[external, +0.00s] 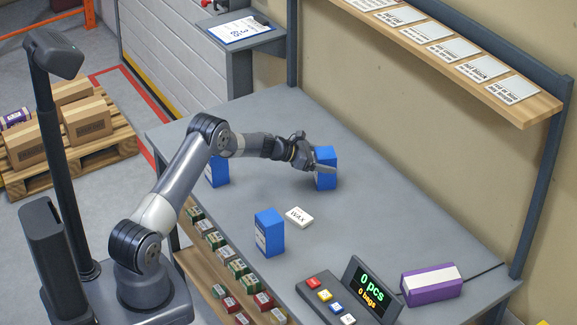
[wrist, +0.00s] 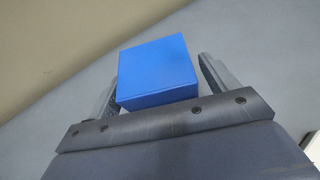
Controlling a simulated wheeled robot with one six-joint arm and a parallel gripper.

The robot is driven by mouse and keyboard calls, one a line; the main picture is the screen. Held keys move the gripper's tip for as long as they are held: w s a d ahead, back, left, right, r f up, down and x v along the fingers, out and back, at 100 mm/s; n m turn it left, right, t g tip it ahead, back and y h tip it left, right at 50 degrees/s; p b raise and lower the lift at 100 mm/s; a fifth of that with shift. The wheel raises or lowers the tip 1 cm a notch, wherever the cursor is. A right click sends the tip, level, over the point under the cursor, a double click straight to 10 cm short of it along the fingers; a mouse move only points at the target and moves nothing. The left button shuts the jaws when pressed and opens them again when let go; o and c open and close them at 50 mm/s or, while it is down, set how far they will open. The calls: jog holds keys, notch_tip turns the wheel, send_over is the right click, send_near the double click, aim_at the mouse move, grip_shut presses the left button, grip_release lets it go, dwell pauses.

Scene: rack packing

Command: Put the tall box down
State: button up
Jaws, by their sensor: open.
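A tall blue box (external: 326,180) stands upright on the grey table, toward the wall side. My gripper (external: 322,166) is at this box with its fingers open on either side of it. In the wrist view the blue box (wrist: 157,72) sits between the two open fingers, with a gap visible on the right; contact on the left is hard to judge. Two similar blue boxes stand on the table, one behind my arm (external: 217,173) and one nearer the front edge (external: 269,234).
A white WAX block (external: 299,217) lies near the front blue box. A button panel (external: 325,298), a display (external: 371,287) and a purple device (external: 431,285) occupy the table's right end. A shelf (external: 450,60) with labels hangs above the back. Free table lies right of the held-at box.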

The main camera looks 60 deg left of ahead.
jog(key=b+v, duration=0.2)
jog(key=v, duration=0.9)
jog(key=shift+s, duration=0.2)
jog(key=shift+o, duration=2)
jog(key=shift+r, duration=0.2)
jog(key=s+d+r+m+g+p, duration=0.25)
jog(key=s+d+r+m, duration=0.2)
jog(key=s+m, duration=0.45)
jog(key=s+d+r+m+g+y+p, duration=0.1)
jog(key=s+d+r+m+g+p, duration=0.2)
jog(key=s+r+m, duration=0.6)
jog(key=s+d+r+m+g+p, duration=0.15)
jog(key=s+d+m+g, duration=0.35)
jog(key=m, duration=0.7)
notch_tip(320, 180, down, 9)
jog(key=d+m+b, duration=0.1)
jog(key=d+b, duration=0.1)
jog(key=b, duration=0.4)
jog(key=shift+w+b, duration=0.2)
jog(key=shift+b, duration=0.2)
